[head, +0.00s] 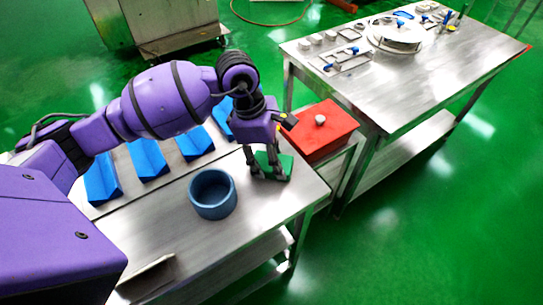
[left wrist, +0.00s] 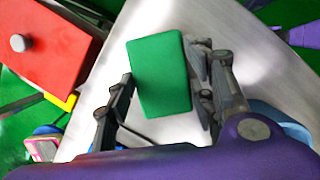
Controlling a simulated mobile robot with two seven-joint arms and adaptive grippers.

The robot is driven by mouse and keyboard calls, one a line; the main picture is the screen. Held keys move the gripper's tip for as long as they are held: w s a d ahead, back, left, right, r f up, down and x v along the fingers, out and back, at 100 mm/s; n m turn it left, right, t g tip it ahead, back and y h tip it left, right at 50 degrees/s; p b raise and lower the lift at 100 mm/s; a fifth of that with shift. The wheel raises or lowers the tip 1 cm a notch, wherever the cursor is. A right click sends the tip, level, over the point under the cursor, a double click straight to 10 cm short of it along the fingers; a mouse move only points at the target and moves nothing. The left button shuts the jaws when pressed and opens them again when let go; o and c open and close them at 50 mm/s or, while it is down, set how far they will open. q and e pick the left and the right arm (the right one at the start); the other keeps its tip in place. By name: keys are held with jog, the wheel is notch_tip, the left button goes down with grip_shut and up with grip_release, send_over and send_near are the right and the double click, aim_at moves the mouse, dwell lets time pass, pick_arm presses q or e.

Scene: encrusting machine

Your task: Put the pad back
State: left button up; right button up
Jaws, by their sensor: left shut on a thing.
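The green pad (head: 284,163) is at the far right corner of the near steel table (head: 240,237), on its top or just above it; I cannot tell which. My left gripper (head: 265,171) points down and is shut on the pad. In the left wrist view the pad (left wrist: 160,65) lies flat between the fingers of my left gripper (left wrist: 165,88), one finger on each side. My right gripper is not in view.
A blue round bowl (head: 212,194) stands close to the pad. Several blue angled blocks (head: 147,160) line the table's back. A red box (head: 322,130) with a grey knob stands beyond the corner. Another steel table (head: 440,75) with metal parts is at the upper right.

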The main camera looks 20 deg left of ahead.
aim_at(259, 160)
pick_arm(q)
jog(key=o, duration=1)
jog(key=shift+f, duration=0.15)
jog(key=v, duration=1.2)
jog(key=shift+r, duration=0.25)
